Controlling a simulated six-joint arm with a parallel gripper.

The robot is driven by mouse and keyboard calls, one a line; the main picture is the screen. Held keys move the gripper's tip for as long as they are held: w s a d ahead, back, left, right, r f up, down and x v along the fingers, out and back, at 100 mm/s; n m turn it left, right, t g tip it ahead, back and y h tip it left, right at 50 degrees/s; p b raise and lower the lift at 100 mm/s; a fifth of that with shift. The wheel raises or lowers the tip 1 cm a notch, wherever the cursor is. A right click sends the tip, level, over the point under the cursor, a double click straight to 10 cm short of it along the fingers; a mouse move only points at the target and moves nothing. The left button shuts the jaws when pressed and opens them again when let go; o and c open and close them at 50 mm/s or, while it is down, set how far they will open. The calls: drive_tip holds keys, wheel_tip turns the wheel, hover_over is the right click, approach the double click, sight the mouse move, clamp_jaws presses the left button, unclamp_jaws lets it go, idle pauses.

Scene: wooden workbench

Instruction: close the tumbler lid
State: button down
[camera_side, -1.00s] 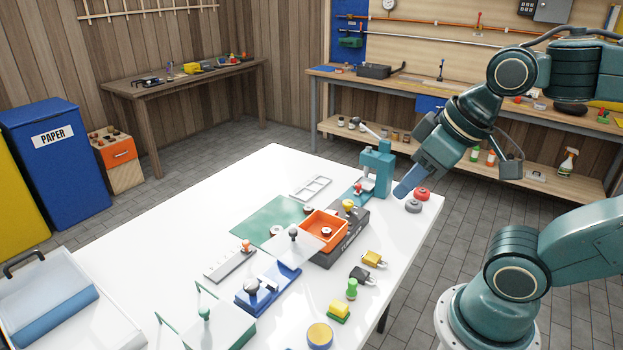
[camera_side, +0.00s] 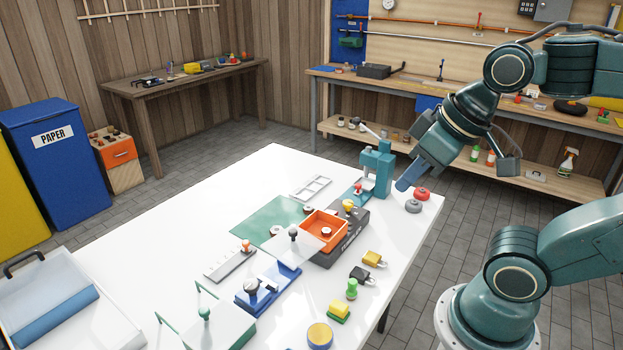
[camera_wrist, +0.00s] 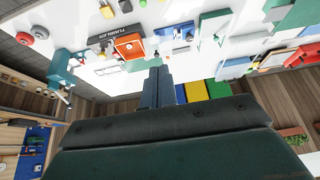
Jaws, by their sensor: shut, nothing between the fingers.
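The tumbler is a dark grey box with an orange interior (camera_side: 312,224), standing open on the white table in the side view. A small round part sits inside it. A pale see-through plate with a dark knob, which looks like the lid (camera_side: 301,249), lies off the opening on its left near side. The orange interior also shows in the wrist view (camera_wrist: 130,46), beside a dark lettered face. My gripper (camera_side: 402,189) is shut and empty, above the table's right edge, well right of the tumbler. Its fingers (camera_wrist: 162,80) point toward the table in the wrist view.
A teal press (camera_side: 376,170) with a lever stands between my gripper and the tumbler's far side. Red (camera_side: 422,194) and grey knobs sit below my gripper. Padlocks (camera_side: 373,259) and a blue fixture (camera_side: 268,289) are nearer the camera. The table's left far part is clear.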

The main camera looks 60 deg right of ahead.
drive_tip(key=w+a+r+g, duration=0.1)
drive_tip(key=w+r+g, duration=0.1)
drive_tip(key=w, duration=0.9)
drive_tip(key=w+a+r+g, duration=0.1)
drive_tip(key=w+g, duration=0.1)
drive_tip(key=w, duration=1)
drive_tip(key=w+d+f+m+g, duration=0.1)
drive_tip(key=w+f+g, duration=0.3)
drive_tip(key=w+f, duration=1.3)
wheel_tip(320, 180, down, 4)
drive_tip(key=shift+d+r+m, duration=0.25)
drive_tip(key=shift+m, duration=0.05)
drive_tip(key=shift+a+f, duration=0.1)
drive_tip(key=shift+f, duration=0.1)
drive_tip(key=s+f, duration=0.6)
drive_tip(key=f, duration=0.3)
drive_tip(key=shift+a, duration=0.4)
